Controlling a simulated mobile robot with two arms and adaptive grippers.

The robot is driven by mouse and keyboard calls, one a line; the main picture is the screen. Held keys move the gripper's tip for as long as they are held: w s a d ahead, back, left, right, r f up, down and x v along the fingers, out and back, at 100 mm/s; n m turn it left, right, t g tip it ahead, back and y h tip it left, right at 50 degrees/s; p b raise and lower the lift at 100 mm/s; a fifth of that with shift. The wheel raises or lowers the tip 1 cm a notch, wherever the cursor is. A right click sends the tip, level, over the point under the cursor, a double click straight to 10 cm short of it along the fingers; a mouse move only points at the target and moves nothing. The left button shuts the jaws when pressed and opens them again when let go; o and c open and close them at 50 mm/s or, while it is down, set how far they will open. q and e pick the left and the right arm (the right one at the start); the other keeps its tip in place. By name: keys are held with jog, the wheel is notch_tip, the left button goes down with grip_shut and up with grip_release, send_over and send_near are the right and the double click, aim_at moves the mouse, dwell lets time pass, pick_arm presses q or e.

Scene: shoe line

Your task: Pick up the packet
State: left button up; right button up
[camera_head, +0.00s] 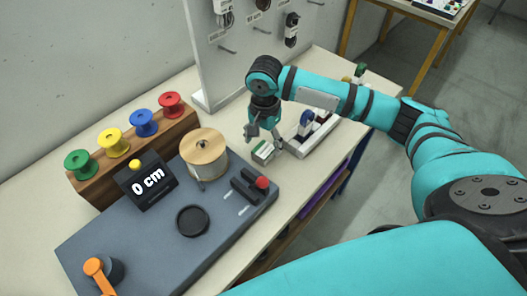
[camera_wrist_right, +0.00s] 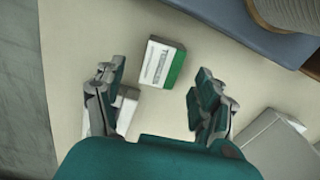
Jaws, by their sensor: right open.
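A small white packet with a green side (camera_head: 263,152) lies on the pale table, just right of the wooden spool. In the right wrist view the packet (camera_wrist_right: 160,62) shows dark lettering and lies ahead of the fingertips. My right gripper (camera_head: 264,138) points down over the packet. In the right wrist view its two fingers (camera_wrist_right: 156,90) are spread apart with nothing held between them. My left gripper is not in view.
A dark measuring board (camera_head: 150,225) with a "0 cm" display (camera_head: 148,184) and a large wooden spool (camera_head: 204,150) stands left of the packet. A pale tray (camera_head: 296,150) with coloured items is close on the right. A pegboard (camera_head: 232,70) stands behind.

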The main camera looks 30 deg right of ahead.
aim_at(263, 149)
notch_tip(263, 149, down, 5)
jog(key=shift+a+r, duration=0.1)
jog(key=shift+r, duration=0.1)
jog(key=c, duration=1.3)
